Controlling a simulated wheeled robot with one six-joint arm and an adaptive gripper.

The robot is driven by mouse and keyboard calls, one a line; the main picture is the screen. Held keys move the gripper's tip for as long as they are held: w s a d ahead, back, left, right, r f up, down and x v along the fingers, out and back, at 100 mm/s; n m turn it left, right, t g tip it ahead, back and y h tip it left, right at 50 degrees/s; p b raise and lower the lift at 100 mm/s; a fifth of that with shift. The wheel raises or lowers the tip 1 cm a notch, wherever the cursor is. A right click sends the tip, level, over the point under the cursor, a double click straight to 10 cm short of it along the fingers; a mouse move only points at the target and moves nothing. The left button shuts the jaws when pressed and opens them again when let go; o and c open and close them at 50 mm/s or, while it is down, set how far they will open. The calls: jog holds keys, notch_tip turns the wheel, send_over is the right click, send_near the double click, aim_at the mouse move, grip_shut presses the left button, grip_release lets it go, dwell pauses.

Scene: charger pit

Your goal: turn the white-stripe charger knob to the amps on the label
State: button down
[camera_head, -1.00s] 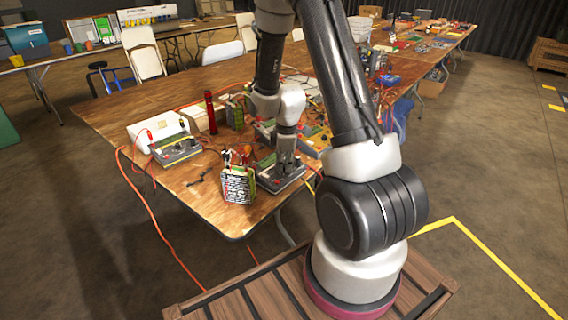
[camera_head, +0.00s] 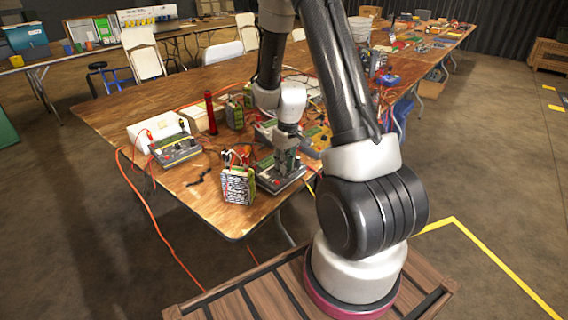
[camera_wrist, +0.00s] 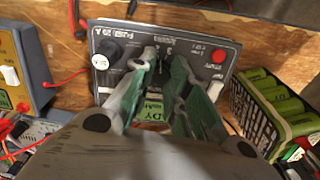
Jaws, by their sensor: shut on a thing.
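A dark grey charger (camera_head: 282,181) lies near the table's front edge under my gripper (camera_head: 285,166). In the wrist view the charger (camera_wrist: 107,30) shows a black round knob, a white round part, a red button, a white switch and upside-down print. My gripper (camera_wrist: 166,62) points down at its face with its green-padded fingers close together. They are shut on the charger knob, which the fingertips hide. The knob's pointer and most scale marks around it are hidden. A green label shows between the fingers, partly covered. I cannot make out the amps or a white stripe.
A green battery pack (camera_head: 238,185) stands beside the charger; it shows in the wrist view (camera_wrist: 275,105). A yellow-striped charger (camera_head: 177,150) lies to the left. A yellow unit (camera_wrist: 22,60) is close by in the wrist view. Red cables cross the table.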

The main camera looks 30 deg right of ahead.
jog(key=m, duration=0.4)
jog(key=shift+m, duration=0.3)
jog(key=shift+m+y, duration=0.4)
jog(key=shift+m, duration=2.1)
jog(key=c, duration=1.3)
grip_release()
jog(key=shift+r, duration=0.1)
jog(key=r, duration=0.4)
jog(key=s+d+r, duration=0.1)
jog(key=r, duration=0.6)
jog(key=shift+s+d+r, duration=0.2)
jog(key=shift+r, duration=0.15)
